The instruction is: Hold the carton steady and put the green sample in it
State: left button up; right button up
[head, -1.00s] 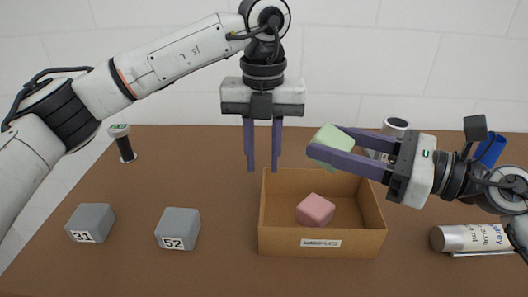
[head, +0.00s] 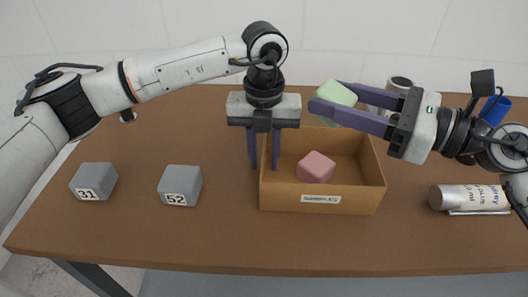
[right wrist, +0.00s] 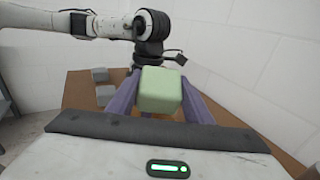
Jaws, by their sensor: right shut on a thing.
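The open brown carton (head: 320,201) stands on the table with a label on its front wall and a pink block (head: 316,167) inside. My left gripper (head: 264,168) points down at the carton's left wall. Its fingers are apart, one on the outer side and one on the inner side of that wall; whether they touch it I cannot tell. My right gripper (head: 325,105) is shut on the green sample (head: 338,93) and holds it above the carton's back part. The green sample also shows between the fingers in the right wrist view (right wrist: 160,91).
Two grey blocks marked 31 (head: 93,181) and 52 (head: 180,185) sit on the table (head: 130,235) left of the carton. A spray can (head: 468,197) lies to its right. A metal cylinder (head: 400,84) and a blue object (head: 495,110) are behind my right arm.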

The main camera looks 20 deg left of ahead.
pick_arm(q)
grip_shut()
